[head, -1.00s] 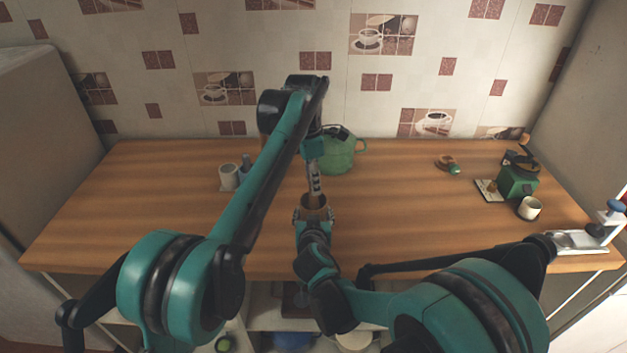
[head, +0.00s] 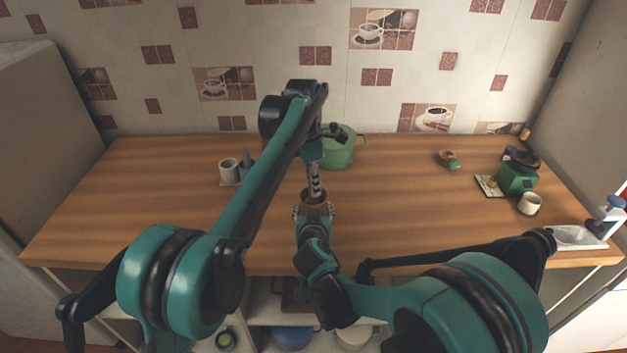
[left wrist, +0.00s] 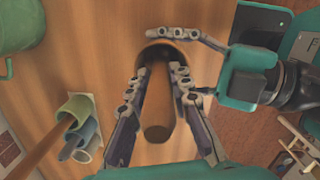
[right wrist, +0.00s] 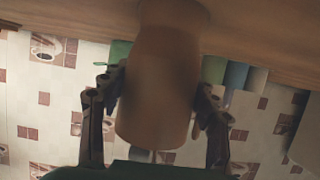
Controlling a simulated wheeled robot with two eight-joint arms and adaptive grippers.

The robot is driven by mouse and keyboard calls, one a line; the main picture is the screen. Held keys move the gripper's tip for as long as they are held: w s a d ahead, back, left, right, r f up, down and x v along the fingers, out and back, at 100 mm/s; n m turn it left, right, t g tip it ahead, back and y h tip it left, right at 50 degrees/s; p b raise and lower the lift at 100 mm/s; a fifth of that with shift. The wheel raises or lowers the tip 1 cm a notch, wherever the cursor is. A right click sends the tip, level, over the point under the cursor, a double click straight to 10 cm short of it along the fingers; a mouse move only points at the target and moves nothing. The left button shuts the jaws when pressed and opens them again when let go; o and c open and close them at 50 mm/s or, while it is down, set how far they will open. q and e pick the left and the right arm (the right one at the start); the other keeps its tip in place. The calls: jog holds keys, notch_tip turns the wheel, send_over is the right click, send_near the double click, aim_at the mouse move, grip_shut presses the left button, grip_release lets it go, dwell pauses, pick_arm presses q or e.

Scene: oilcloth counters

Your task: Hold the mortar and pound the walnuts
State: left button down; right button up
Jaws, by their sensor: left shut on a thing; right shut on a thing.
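A brown wooden mortar (head: 315,197) stands upright near the counter's front edge; its body also fills the right wrist view (right wrist: 158,95). My right gripper (head: 314,211) is shut around it from the front, with one finger on each side. My left gripper (head: 315,186) is right above the mortar, pointing down. It is shut on a wooden pestle (left wrist: 157,100), whose far end goes into the mortar's mouth (left wrist: 168,55). The walnuts are not visible; the pestle and fingers hide the inside.
A green pot (head: 340,152) stands behind my left gripper. A cup (head: 228,171) and bluish items are to the left. A green grinder (head: 517,178), a white cup (head: 530,203) and a small wooden item (head: 447,159) are at right.

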pick_arm(q)
jog(key=shift+f, duration=0.25)
jog(key=shift+r, duration=0.1)
jog(key=shift+r, duration=0.95)
jog(key=shift+w+d, duration=0.1)
jog(key=shift+w+d+r, duration=0.2)
jog(key=shift+r, duration=0.1)
jog(key=shift+f, duration=0.35)
